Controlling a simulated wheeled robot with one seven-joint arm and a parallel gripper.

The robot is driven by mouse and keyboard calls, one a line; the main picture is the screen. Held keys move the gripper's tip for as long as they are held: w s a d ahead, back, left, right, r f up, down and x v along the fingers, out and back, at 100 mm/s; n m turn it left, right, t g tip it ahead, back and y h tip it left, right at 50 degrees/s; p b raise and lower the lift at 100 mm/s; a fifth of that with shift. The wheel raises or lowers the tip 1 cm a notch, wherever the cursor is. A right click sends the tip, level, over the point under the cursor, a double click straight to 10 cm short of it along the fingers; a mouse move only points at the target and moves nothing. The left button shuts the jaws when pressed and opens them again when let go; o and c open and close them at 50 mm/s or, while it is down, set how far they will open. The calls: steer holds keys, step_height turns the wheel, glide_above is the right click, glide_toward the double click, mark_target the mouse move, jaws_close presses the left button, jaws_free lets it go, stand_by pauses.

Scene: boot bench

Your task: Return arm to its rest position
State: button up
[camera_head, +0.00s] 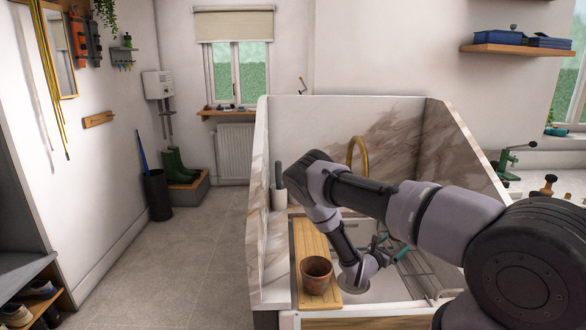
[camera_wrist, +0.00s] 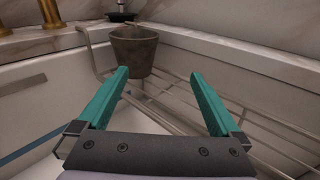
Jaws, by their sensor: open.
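My gripper (camera_head: 392,247) is over the white sink (camera_head: 362,284) at the end of my bent arm. Its two teal fingers also show in the wrist view (camera_wrist: 159,72), spread apart with nothing between them. A grey-brown pot (camera_wrist: 135,50) stands beyond the fingertips in the wrist view, at the sink's corner beside a wire rack (camera_wrist: 176,95). A terracotta pot (camera_head: 317,274) stands upright on a wooden board (camera_head: 312,237) at the left of the sink, apart from the gripper. My arm hides part of the sink.
Marbled panels (camera_head: 384,127) wall the sink at the back and sides. A brass tap (camera_head: 357,150) rises behind my arm. A grey cup (camera_head: 280,197) stands at the left panel. A green tool (camera_head: 508,158) is at the right. The floor (camera_head: 190,255) at left is clear.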

steer(key=s+d+r+m+g+y, duration=0.1)
steer(key=s+r+m+g, duration=0.4)
steer(key=r, duration=0.4)
steer(key=s+r+m+g+y, duration=0.1)
steer(key=s+r+m+g, duration=0.15)
steer(key=r+m, duration=0.65)
steer(key=s+d+r+m+g+y, duration=0.1)
steer(key=s+r+m+g, duration=0.3)
steer(key=r, duration=0.6)
steer(key=s+a+r+m+t+y, duration=0.3)
steer(key=s+a+r+m+y, duration=0.3)
steer(key=s+r, duration=0.4)
steer(key=s+a+r+m+t+y, duration=0.4)
steer(key=s+a+r+m+y, duration=0.2)
steer(key=s+r, duration=0.5)
step_height(320, 180, up, 5)
steer(key=shift+s+a+r, duration=0.1)
steer(key=shift+s+a, duration=0.15)
steer(key=shift+a, duration=0.95)
